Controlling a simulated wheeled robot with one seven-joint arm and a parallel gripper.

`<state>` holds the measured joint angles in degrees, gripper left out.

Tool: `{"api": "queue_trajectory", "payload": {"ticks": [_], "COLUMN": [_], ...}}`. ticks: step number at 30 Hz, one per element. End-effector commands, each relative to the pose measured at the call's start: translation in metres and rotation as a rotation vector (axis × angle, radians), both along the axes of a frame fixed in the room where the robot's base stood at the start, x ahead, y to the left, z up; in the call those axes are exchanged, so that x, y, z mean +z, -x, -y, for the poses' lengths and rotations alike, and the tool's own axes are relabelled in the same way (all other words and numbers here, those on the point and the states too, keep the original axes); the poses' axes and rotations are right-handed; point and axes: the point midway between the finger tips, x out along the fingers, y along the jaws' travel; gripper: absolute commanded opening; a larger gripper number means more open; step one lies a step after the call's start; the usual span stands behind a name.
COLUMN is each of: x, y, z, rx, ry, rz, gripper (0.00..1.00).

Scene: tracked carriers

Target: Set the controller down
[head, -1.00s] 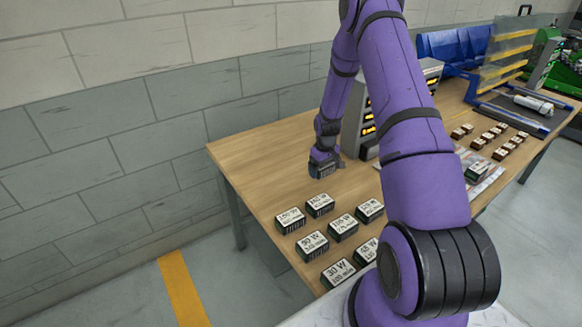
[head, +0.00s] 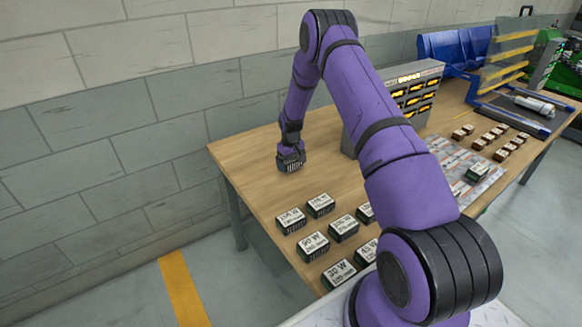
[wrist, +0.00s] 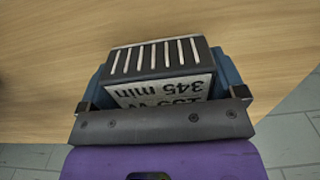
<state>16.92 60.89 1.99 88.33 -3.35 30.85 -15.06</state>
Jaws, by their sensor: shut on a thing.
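The controller (wrist: 160,60) is a dark box with light slots on one side and a white label reading "345 min" upside down in the wrist view. My gripper (head: 291,155) is shut on it, with a blue finger on each side. In the head view the held controller (head: 291,164) is at the back left part of the wooden table (head: 245,165), near the wall. I cannot tell whether its underside touches the table.
Several similar labelled boxes (head: 313,246) stand on the table's front left part. A grey unit with lit orange displays (head: 410,95) stands to the right of my gripper. Beyond it are a patterned sheet (head: 465,163), small brown blocks (head: 497,133) and blue bins (head: 455,48). Bare table surrounds the held controller.

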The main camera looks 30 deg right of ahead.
Motion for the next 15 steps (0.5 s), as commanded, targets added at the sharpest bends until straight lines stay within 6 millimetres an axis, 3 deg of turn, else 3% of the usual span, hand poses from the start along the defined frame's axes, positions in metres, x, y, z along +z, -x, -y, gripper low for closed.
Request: {"api": "queue_trajectory", "payload": {"ticks": [4,15], "x": [-0.019,-0.022], "y": [0.0,0.0], "z": [0.001,0.001], "rx": [-0.001,-0.001], "ry": [0.0,0.0], "rz": [0.0,0.001], "gripper": [0.55,0.55]}}
